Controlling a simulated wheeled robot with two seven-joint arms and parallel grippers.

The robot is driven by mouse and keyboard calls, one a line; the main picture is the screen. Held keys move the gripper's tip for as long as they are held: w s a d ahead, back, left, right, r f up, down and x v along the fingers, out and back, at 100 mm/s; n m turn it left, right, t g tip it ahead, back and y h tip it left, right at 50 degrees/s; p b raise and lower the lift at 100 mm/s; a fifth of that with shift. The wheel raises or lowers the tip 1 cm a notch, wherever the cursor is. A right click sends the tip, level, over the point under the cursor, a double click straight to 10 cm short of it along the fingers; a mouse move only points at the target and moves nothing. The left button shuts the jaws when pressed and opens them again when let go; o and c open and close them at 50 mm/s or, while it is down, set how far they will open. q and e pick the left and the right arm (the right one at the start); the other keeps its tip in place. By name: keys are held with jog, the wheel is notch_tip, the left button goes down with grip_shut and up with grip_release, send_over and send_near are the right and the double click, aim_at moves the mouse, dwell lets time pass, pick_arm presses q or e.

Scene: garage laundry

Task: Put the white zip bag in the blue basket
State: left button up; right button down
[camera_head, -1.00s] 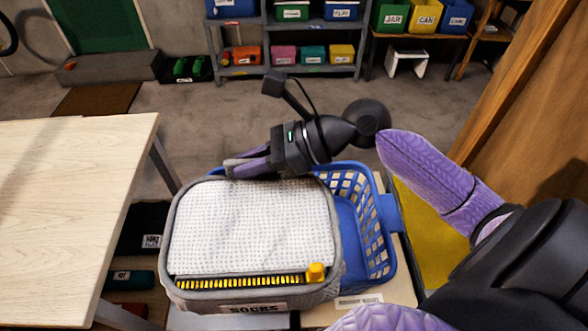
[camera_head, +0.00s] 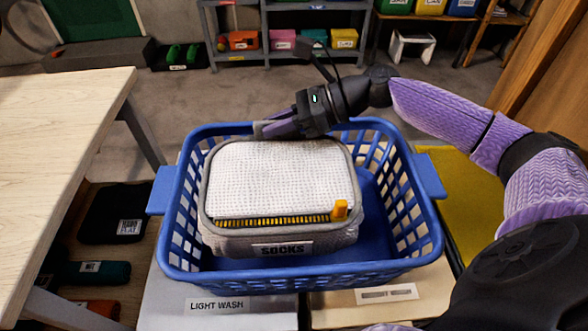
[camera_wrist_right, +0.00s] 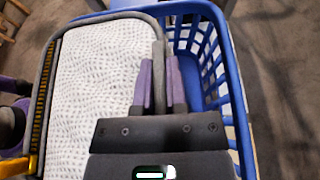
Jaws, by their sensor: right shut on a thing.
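The white zip bag (camera_head: 280,178) has a white mesh top, grey sides, a yellow zip and a SOCKS label. It is upright inside the blue basket (camera_head: 310,279), left of the middle; I cannot tell whether its underside touches the floor. My right gripper (camera_head: 268,129) is at the bag's far edge, over the basket's back rim. In the right wrist view its fingers (camera_wrist_right: 158,72) are shut on the grey rim of the bag (camera_wrist_right: 95,75), beside the basket wall (camera_wrist_right: 215,50). My left gripper is not in view.
The basket stands on bins, one labelled LIGHT WASH (camera_head: 217,303). A pale wooden table (camera_head: 55,150) is at the left. A yellow surface (camera_head: 465,195) is at the right. Shelves with coloured bins (camera_head: 315,38) stand at the back. Free room shows in the basket's right side.

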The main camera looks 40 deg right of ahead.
notch_tip(320, 180, down, 2)
jog(key=shift+d+b, duration=0.1)
jog(key=shift+b, duration=0.45)
notch_tip(320, 180, down, 10)
jog(key=b, duration=0.6)
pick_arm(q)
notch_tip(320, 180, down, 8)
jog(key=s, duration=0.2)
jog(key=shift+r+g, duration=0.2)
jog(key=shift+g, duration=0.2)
pick_arm(e)
jog(key=shift+r, duration=0.2)
jog(key=c, duration=0.7)
grip_release()
jog(key=shift+f, duration=0.1)
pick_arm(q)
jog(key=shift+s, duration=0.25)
pick_arm(e)
jog(key=shift+o, duration=0.2)
